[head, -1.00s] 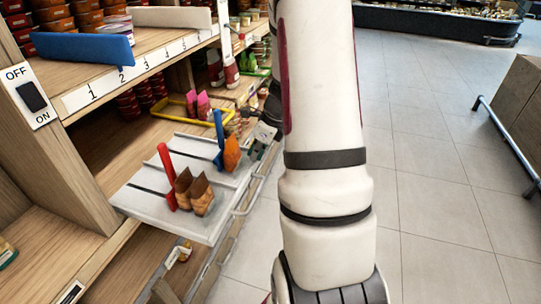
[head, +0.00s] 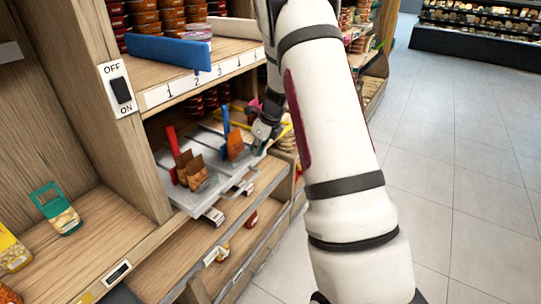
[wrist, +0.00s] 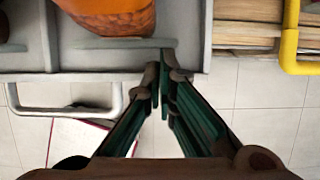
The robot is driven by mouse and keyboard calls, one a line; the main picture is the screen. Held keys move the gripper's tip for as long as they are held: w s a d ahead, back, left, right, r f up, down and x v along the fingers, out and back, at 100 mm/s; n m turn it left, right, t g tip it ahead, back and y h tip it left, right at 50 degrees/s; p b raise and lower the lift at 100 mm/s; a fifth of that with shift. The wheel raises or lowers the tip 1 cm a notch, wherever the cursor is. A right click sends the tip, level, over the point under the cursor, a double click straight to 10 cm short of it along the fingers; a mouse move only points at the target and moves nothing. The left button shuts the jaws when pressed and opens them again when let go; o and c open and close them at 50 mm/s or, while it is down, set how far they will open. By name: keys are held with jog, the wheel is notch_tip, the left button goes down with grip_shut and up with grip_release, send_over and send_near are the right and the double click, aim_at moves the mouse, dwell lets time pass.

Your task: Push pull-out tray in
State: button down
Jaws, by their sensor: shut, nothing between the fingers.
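The grey pull-out tray (head: 187,199) sits in the shelf unit under the numbered shelf, its front part sticking out a little. It carries a red divider (head: 172,142), a blue divider (head: 226,120), brown packets (head: 194,175) and an orange packet (head: 235,145). My gripper (head: 263,131) is at the tray's right front part in the head view, partly hidden by my arm. In the wrist view my gripper (wrist: 163,72) is shut and empty, its fingertips at the tray's front edge (wrist: 65,63). A light loop handle (wrist: 65,108) shows left of the fingers. Whether the fingertips touch the tray is unclear.
A yellow-framed tray (wrist: 290,45) lies to the right in the wrist view. An OFF/ON switch (head: 121,90) is on the wooden post at left. A blue divider (head: 168,52) stands on the numbered shelf above. The tiled floor (head: 450,200) at right is clear.

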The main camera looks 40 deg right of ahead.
aim_at(242, 143)
jog(key=shift+w+a+b, duration=0.15)
jog(key=shift+w+a, duration=0.2)
jog(key=shift+w, duration=0.6)
jog(key=shift+w+a+b, duration=0.2)
jog(key=shift+w+a, duration=0.2)
jog(key=shift+w, duration=0.55)
jog(key=shift+w+a+b, duration=0.15)
jog(key=shift+w+a, duration=0.2)
jog(key=shift+w, duration=0.6)
jog(key=shift+r, duration=0.1)
